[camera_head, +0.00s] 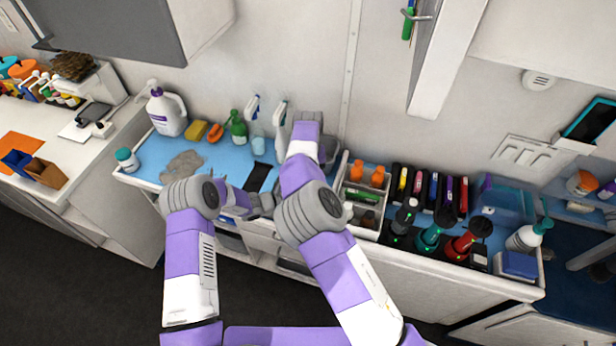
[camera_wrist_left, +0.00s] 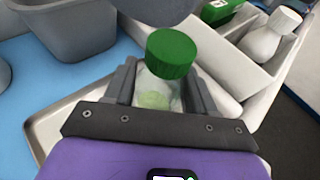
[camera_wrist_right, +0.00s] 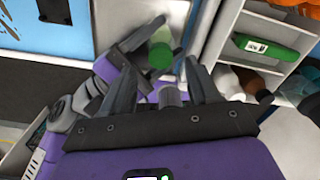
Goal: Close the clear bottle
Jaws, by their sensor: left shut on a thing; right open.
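The clear bottle (camera_wrist_left: 158,91) stands between the fingers of my left gripper (camera_wrist_left: 161,84), which is shut on it. A green cap (camera_wrist_left: 171,53) sits on its mouth in the left wrist view; whether it is screwed tight I cannot tell. The right wrist view also shows the green cap (camera_wrist_right: 160,55), just beyond my right gripper (camera_wrist_right: 164,78). The right gripper is open, with nothing gripped between its fingers. In the head view my arms hide the bottle.
A blue mat (camera_head: 150,160) holds spray bottles and a white jug (camera_head: 166,110) at left. A compartment organizer (camera_head: 345,198) and upright clippers (camera_head: 435,230) stand to the right. A grey bin (camera_wrist_left: 70,30) is close to the left gripper.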

